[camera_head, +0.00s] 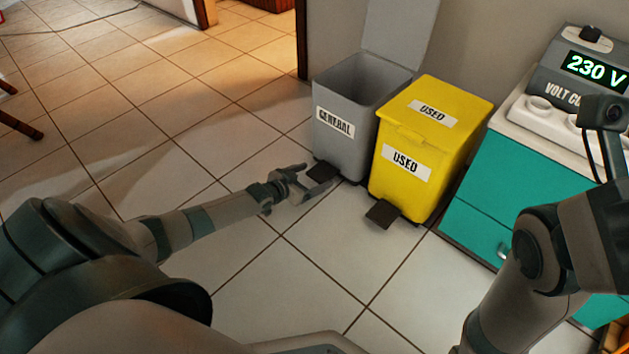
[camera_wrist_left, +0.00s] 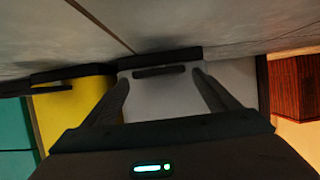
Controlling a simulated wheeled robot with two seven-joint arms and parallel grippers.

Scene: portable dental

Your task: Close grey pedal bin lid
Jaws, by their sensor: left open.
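The grey pedal bin (camera_head: 343,140), labelled GENERAL, stands against the wall with its lid (camera_head: 398,36) raised upright at the back. Its dark pedal (camera_head: 322,172) sticks out at the floor in front. My left gripper (camera_head: 318,186) is low near the floor, just in front of this bin and close to the pedal. In the left wrist view, my open, empty left gripper (camera_wrist_left: 163,92) has its fingers spread before the grey bin's front (camera_wrist_left: 165,105). The picture there is turned upside down. My right arm shows at the right, but I cannot make out its jaws.
A yellow bin (camera_head: 420,140) labelled USED stands right beside the grey bin, lid shut, with its own pedal (camera_head: 382,214) in front. A teal cabinet (camera_head: 515,180) with a voltage unit (camera_head: 580,75) is farther right.

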